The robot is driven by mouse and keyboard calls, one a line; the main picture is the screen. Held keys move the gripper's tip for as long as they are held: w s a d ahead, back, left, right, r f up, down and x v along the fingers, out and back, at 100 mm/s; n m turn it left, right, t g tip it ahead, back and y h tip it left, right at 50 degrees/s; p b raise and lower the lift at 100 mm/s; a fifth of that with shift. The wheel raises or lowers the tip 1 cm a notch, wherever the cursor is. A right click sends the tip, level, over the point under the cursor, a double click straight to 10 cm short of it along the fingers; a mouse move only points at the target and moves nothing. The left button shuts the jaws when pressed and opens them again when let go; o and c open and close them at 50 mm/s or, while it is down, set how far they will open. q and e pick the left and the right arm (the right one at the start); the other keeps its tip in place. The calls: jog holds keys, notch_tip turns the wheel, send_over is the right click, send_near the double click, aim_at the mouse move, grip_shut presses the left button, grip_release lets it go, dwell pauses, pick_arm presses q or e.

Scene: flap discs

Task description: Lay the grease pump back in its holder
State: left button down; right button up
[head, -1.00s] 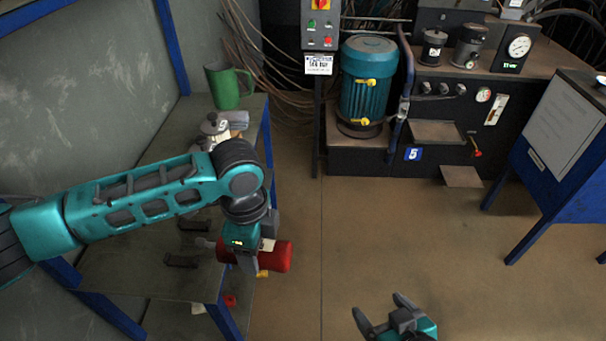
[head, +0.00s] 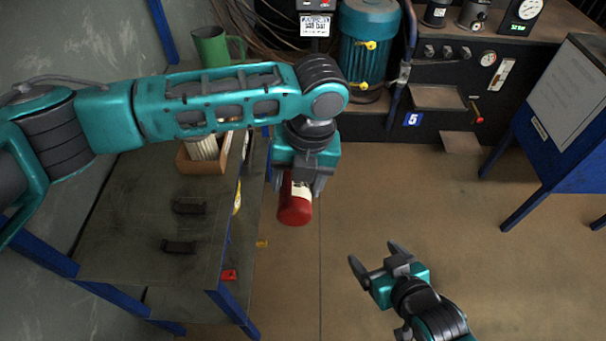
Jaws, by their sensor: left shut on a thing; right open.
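My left gripper (head: 298,188) is shut on the grease pump (head: 295,210), a red cylinder with a white label. It holds the pump off the right side of the workbench, with the red end pointing down in the picture; the pump's other end is hidden behind the gripper. Two dark blocks, which look like the holder, lie on the bench top: one farther back (head: 189,207) and one nearer (head: 179,246). Both are empty, left of the pump. My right gripper (head: 374,260) is open and empty over the floor at lower middle.
The workbench (head: 130,245) has a green mug (head: 211,46) at the back and a brown box (head: 186,160) partly hidden by my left arm. A blue motor (head: 368,45) stands behind; a blue stand (head: 560,150) is at right.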

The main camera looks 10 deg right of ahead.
pick_arm(q)
jog(key=w+a+f+b, duration=0.1)
jog(key=a+f, duration=0.2)
jog(key=a, duration=0.5)
jog(key=w+a+f+b, duration=0.1)
jog(key=a+f, duration=0.3)
jog(key=a, duration=0.4)
jog(key=w+a+f+b, duration=0.1)
jog(key=a+f, duration=0.3)
jog(key=a, duration=0.4)
jog(key=shift+w+a, duration=0.25)
jog(key=shift+a, duration=0.05)
jog(key=shift+f, duration=0.75)
jog(key=shift+f, duration=0.55)
jog(key=shift+c, duration=1)
grip_release()
